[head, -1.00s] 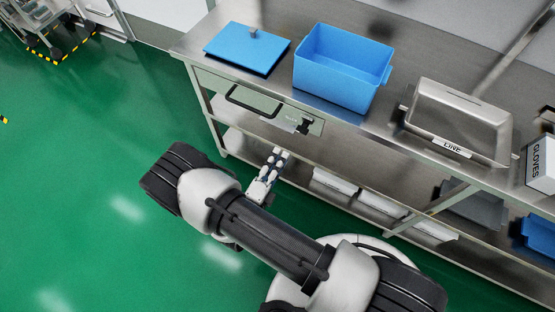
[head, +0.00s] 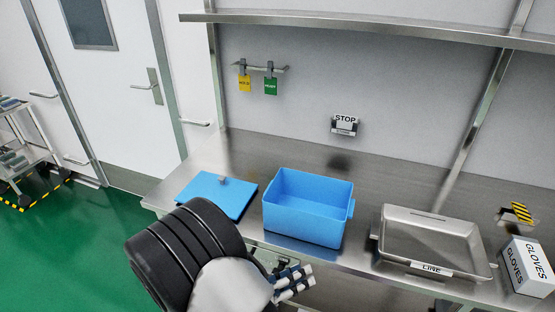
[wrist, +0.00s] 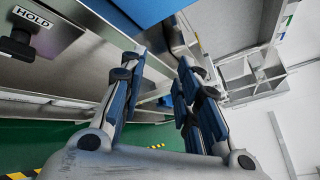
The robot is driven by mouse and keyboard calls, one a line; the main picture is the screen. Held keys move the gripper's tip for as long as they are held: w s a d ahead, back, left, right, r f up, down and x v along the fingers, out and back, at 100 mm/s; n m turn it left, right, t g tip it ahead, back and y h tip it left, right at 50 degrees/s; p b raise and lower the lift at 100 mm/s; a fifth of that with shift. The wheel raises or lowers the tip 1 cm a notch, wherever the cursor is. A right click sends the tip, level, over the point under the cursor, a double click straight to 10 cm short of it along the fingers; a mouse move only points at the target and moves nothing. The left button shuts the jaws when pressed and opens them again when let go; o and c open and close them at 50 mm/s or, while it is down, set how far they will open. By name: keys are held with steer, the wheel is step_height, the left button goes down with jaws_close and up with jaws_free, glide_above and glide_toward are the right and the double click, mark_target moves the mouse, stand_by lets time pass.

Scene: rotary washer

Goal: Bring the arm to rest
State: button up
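My gripper (head: 298,280) is in front of the bench's front edge, below and in front of the blue bin, at the bottom of the head view. In the wrist view my gripper (wrist: 157,65) has its two fingers apart with nothing held between them. My dark, ribbed arm joint and pale link fill the lower middle of the head view and hide part of the bench front. A black knob (wrist: 18,45) and a HOLD label (wrist: 33,16) on a panel are close by at the upper left of the wrist view.
On the steel bench (head: 350,262) are a blue lid (head: 215,194), an open blue bin (head: 305,210), a steel LINE tray (head: 430,240) and a GLOVES box (head: 527,266). Green floor (head: 90,245) is open at left.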

steer(key=s+d+r+m+g+y, duration=0.5)
steer(key=s+d+r+m+g, duration=0.55)
steer(key=m, duration=0.75)
steer(key=s+a+r+m+t+y, duration=0.1)
steer(key=s+r+m+t+y, duration=0.5)
steer(key=r+m, duration=0.4)
steer(key=shift+s+m+y, duration=0.45)
steer(key=shift+m+y, duration=0.75)
steer(key=shift+m, duration=1.8)
steer(key=shift+a, duration=0.1)
